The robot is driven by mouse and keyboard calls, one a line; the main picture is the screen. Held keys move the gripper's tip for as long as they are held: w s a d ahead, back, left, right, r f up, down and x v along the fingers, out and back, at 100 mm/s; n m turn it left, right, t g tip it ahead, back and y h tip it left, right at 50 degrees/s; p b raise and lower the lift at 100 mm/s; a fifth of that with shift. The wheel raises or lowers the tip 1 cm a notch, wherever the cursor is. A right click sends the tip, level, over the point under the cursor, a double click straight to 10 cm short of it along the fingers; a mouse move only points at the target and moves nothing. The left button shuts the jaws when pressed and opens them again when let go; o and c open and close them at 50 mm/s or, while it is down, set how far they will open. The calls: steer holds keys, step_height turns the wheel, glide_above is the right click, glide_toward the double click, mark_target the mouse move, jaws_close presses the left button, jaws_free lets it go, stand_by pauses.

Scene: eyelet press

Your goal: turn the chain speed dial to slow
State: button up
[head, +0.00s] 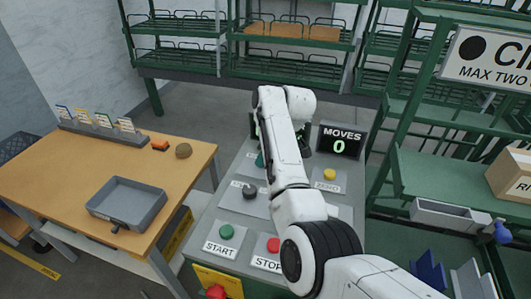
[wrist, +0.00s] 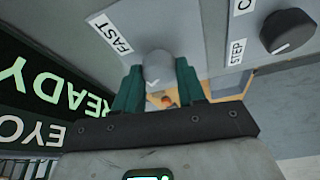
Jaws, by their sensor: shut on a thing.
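In the wrist view a grey round dial knob (wrist: 157,64) with a small white mark stands between the two green fingers of my gripper (wrist: 158,74). The gripper is shut on the knob. A FAST label (wrist: 110,34) lies on the panel just up and left of the knob. No SLOW label shows in the wrist view; that side is hidden or out of frame. In the head view my white arm reaches over the grey control panel (head: 206,226), and it hides the dial and most of my gripper.
A black knob (wrist: 287,33) with a STEP label stands to the right in the wrist view. Green START (head: 226,232) and red STOP (head: 274,245) buttons, a yellow button (head: 329,174) and the MOVES display (head: 340,142) surround my arm. A wooden table (head: 60,185) stands left.

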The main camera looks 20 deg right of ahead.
steer(key=shift+n, duration=0.3)
steer(key=o, duration=1)
steer(key=shift+o, duration=0.2)
steer(key=shift+r, duration=0.1)
steer(key=b+v, duration=0.1)
steer(key=v, duration=0.9)
steer(key=shift+d+r, duration=0.15)
steer(key=shift+r, duration=0.1)
steer(key=shift+s, duration=0.15)
